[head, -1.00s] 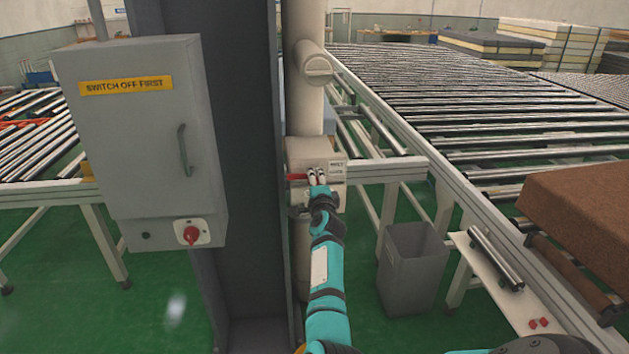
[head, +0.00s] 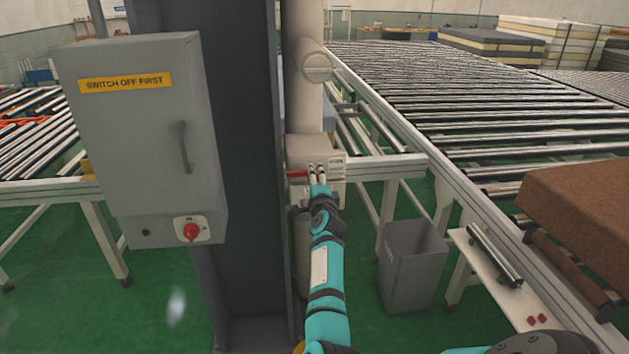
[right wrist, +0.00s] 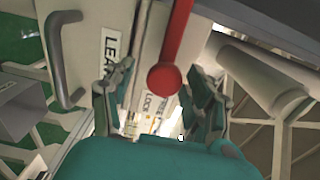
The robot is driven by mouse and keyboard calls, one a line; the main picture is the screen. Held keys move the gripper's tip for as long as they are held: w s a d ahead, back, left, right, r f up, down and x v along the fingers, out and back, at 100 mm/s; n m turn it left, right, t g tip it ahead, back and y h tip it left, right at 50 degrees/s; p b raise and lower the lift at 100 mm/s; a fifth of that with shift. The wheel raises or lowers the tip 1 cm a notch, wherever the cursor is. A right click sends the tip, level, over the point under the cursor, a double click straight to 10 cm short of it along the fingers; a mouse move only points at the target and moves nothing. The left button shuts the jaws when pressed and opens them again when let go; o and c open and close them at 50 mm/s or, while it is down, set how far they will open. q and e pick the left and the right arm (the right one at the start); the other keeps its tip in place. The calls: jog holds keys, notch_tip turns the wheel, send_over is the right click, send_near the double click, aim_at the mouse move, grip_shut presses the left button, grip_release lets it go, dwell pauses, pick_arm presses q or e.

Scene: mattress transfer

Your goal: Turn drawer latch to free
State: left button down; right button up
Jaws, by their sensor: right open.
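The red drawer latch (head: 297,174) is a lever on the front of a pale box (head: 310,150) fixed by the dark column. In the right wrist view, the red lever (right wrist: 176,35) runs down from the top edge to a round red end (right wrist: 164,79). Labels reading LOCK and FREE (right wrist: 160,108) show just below it. My right gripper (head: 317,168) is at the box front, beside the lever. Its open fingers, also in the right wrist view (right wrist: 163,95), stand on either side of the round end. I cannot tell whether they touch it. My left gripper is not in view.
A grey cabinet (head: 130,130) marked SWITCH OFF FIRST, with a red rotary switch (head: 191,231), stands left of the dark column (head: 245,150). A grey bin (head: 412,265) stands right of my arm. Roller conveyors (head: 470,105) and a brown block (head: 585,215) fill the right.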

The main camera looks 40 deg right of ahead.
jog(key=v, duration=0.7)
jog(key=shift+s+a, duration=0.15)
jog(key=shift+s, duration=0.05)
